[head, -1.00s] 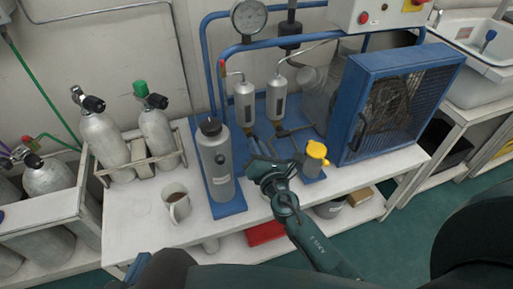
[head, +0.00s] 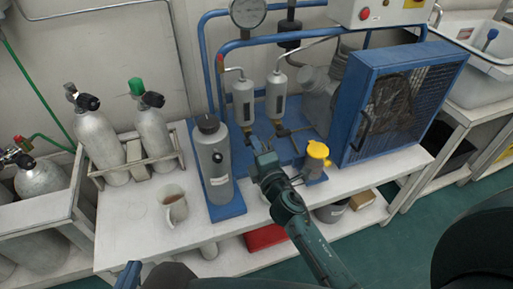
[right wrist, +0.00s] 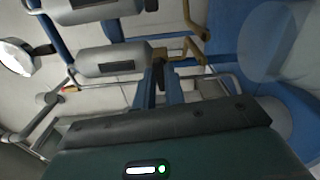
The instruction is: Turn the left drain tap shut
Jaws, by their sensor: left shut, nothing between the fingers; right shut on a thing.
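The left drain tap sits under the left grey filter canister (head: 243,102). Its dark handle (right wrist: 158,74) shows between my right fingers in the right wrist view, beside the brass fitting at the canister's lower end. My right gripper (head: 257,147) reaches in from the front and is shut on this handle; in the head view it largely hides the tap. The right canister (head: 276,96) hangs beside it with its own fitting (head: 282,131) below. Part of my left gripper (head: 128,275) shows at the bottom left, shut and empty, away from the panel.
A tall grey cylinder (head: 213,160) stands close left of my right gripper. A yellow-topped cup (head: 316,155) stands close to its right. A mug (head: 173,205) sits on the white bench (head: 125,228). A blue caged fan unit (head: 400,105) fills the right.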

